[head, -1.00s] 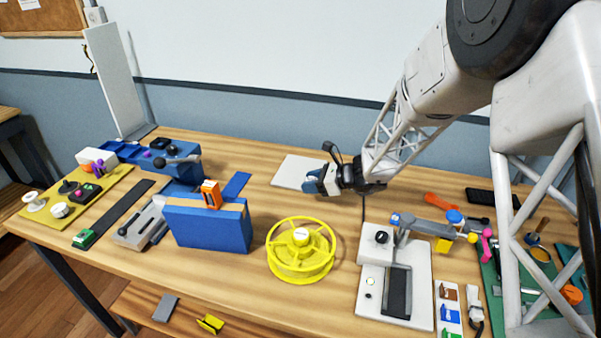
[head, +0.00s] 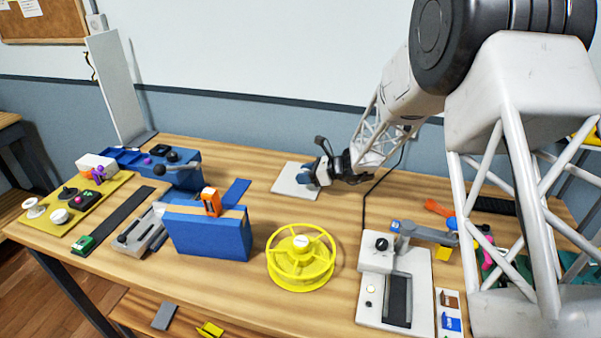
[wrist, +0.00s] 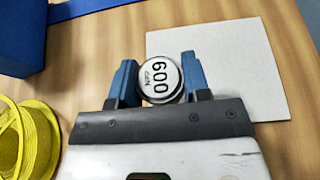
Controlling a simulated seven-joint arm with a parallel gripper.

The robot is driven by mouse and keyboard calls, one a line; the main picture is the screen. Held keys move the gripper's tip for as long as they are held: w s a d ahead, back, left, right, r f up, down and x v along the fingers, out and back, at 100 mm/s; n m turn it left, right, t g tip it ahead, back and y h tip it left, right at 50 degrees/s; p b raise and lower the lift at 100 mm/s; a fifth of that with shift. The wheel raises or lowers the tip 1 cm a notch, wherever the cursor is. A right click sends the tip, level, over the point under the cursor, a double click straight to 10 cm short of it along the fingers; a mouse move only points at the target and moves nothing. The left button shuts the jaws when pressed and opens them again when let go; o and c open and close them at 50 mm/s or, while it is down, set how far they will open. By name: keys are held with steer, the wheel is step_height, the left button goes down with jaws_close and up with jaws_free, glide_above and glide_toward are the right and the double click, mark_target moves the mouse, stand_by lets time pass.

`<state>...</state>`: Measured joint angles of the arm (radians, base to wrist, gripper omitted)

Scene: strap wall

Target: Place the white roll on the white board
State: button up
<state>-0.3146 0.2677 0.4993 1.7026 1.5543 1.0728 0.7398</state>
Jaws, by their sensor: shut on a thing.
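The white board (head: 287,181) lies flat on the table, near the back wall; it also shows in the wrist view (wrist: 235,60). My gripper (head: 310,176) is at the board's right part in the head view. Its blue fingers are shut on the white roll (wrist: 160,78), a round piece whose white end face reads "600 cN". In the wrist view the roll overlaps the board's left edge. The gripper hides the roll in the head view, and I cannot tell whether the roll touches the board.
A yellow spool (head: 300,258) stands in front of the board. A blue box (head: 208,235) with an orange piece is to its left. A white and grey device (head: 390,290) stands at the front right. Bare table surrounds the board.

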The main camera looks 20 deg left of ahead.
steer(key=shift+w+a+f, duration=0.1)
steer(key=shift+w+a, duration=0.45)
steer(key=shift+w, duration=0.5)
steer(key=shift+w+a+f, duration=0.1)
steer(key=shift+w+a, duration=0.45)
steer(key=shift+w, duration=0.5)
steer(key=shift+w+a+f, duration=0.1)
steer(key=shift+w+a, duration=0.45)
steer(key=shift+w, duration=0.5)
steer(key=shift+f, duration=1.75)
steer(key=shift+f, duration=0.1)
steer(key=o, duration=0.9)
steer(key=shift+o, duration=0.2)
steer(key=shift+d, duration=0.1)
steer(key=v, duration=1.2)
